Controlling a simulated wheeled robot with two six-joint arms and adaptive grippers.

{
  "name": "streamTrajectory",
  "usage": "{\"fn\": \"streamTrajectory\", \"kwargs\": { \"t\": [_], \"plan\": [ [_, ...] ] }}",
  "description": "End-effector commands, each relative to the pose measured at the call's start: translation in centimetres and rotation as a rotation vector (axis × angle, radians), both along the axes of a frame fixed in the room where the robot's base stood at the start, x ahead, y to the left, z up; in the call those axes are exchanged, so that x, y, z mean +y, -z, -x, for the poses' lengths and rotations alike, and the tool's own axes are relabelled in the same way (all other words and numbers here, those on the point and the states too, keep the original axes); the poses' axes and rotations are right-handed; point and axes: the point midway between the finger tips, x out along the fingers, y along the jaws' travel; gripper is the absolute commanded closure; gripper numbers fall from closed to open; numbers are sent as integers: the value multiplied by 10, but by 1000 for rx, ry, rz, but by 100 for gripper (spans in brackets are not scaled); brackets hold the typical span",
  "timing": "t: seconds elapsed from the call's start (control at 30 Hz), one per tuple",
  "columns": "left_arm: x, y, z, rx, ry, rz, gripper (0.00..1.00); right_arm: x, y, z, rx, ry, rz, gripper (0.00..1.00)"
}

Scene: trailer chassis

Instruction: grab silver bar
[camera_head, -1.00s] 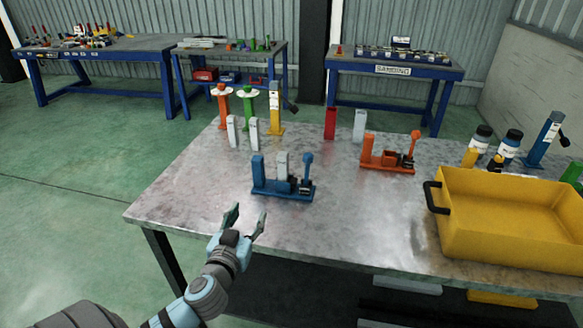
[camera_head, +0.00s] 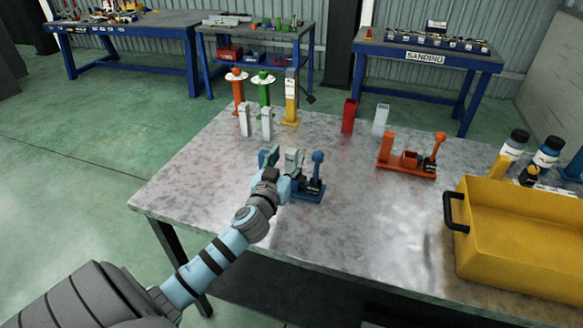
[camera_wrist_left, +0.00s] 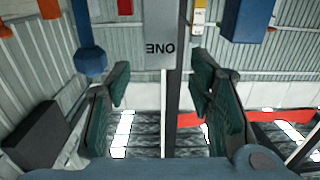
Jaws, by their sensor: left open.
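A silver bar (camera_head: 292,158) stands upright in a blue fixture (camera_head: 313,194) on the metal table. In the left wrist view the silver bar (camera_wrist_left: 160,35), marked "ONE", sits at the top centre. My left gripper (camera_head: 273,168) is at the near left side of the fixture and hides part of it. In the left wrist view its fingers (camera_wrist_left: 160,85) are open, one on each side of the bar's line. The bar's end shows between the tips, and I see gaps on both sides. My right gripper is not in view.
The fixture's blue-knobbed lever (camera_head: 318,160) rises right of the bar. An orange fixture (camera_head: 405,165), more silver bars (camera_head: 266,123) and a red bar (camera_head: 348,117) stand farther back. A yellow bin (camera_head: 520,240) fills the table's right. The table front is clear.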

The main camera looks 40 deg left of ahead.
Motion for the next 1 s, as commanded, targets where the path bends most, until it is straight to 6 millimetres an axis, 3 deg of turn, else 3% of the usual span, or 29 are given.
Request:
{"fn": "streamTrajectory", "kwargs": {
  "t": [0.2, 0.43, 0.73, 1.0],
  "plan": [
    [14, 2, -36, 0, -4, -1, 52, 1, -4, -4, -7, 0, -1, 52],
    [15, 3, -38, 2, -3, -2, 53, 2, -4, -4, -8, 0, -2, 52],
    [15, 3, -38, 2, -4, -2, 100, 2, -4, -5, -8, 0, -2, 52],
    [15, 3, -38, 1, -3, -1, 100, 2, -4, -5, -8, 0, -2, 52]
  ]
}}
